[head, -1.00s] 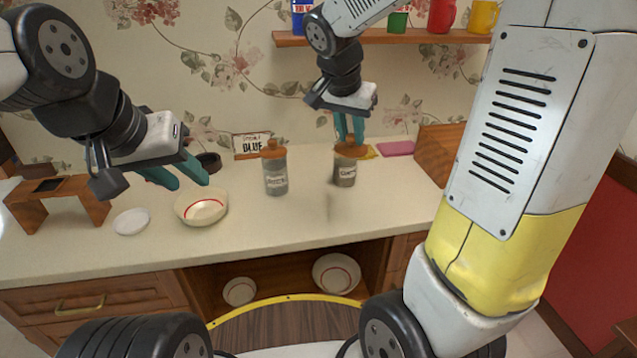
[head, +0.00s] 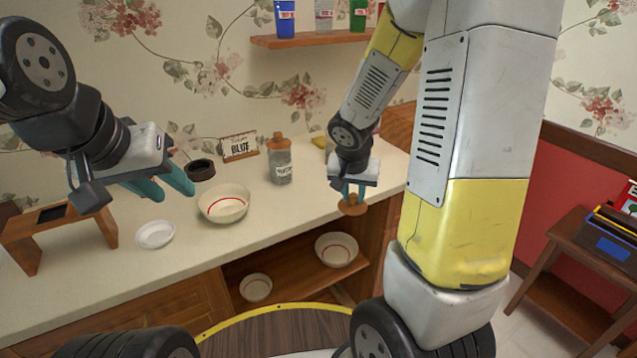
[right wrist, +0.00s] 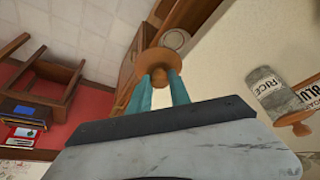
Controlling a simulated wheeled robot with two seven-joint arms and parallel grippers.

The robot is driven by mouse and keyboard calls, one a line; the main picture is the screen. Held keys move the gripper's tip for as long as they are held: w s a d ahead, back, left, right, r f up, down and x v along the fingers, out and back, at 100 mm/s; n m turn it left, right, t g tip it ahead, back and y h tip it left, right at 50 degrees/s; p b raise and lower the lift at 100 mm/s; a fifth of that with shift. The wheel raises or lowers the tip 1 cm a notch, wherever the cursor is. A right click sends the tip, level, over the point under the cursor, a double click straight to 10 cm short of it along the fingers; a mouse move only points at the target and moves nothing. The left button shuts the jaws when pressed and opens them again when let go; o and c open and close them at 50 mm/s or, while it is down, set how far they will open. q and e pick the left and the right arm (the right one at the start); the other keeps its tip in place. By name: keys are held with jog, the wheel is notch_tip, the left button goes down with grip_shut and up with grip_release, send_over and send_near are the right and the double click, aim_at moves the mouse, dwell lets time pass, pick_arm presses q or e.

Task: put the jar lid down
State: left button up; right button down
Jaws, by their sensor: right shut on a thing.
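My right gripper (head: 353,193) is shut on a round brown jar lid (head: 352,208), which hangs below the fingers near the counter's front edge in the head view. In the right wrist view the lid (right wrist: 160,60) shows as a disc with a knob between the teal fingertips (right wrist: 160,84). I cannot tell its height. A grey labelled jar (head: 280,162) with its own brown lid stands upright on the counter (head: 290,215). The other jar is not clearly visible, perhaps behind my right arm. My left gripper (head: 162,186) is open and empty above the counter at the left.
A cream bowl (head: 224,205), a white dish (head: 155,235), a dark round container (head: 200,170) and a wooden stand (head: 60,228) are on the left part of the counter. A sign (head: 239,147) stands at the back. Bare counter lies in front of the jar.

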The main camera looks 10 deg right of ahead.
jog(key=w, duration=0.5)
jog(key=w+a+f, duration=0.1)
jog(key=w, duration=0.4)
jog(key=w+a, duration=0.1)
jog(key=w, duration=0.4)
jog(key=shift+w+a+f, duration=0.1)
jog(key=shift+w+f, duration=0.05)
jog(key=shift+f, duration=1.85)
jog(key=shift+f, duration=0.15)
jog(key=c, duration=1.2)
grip_release()
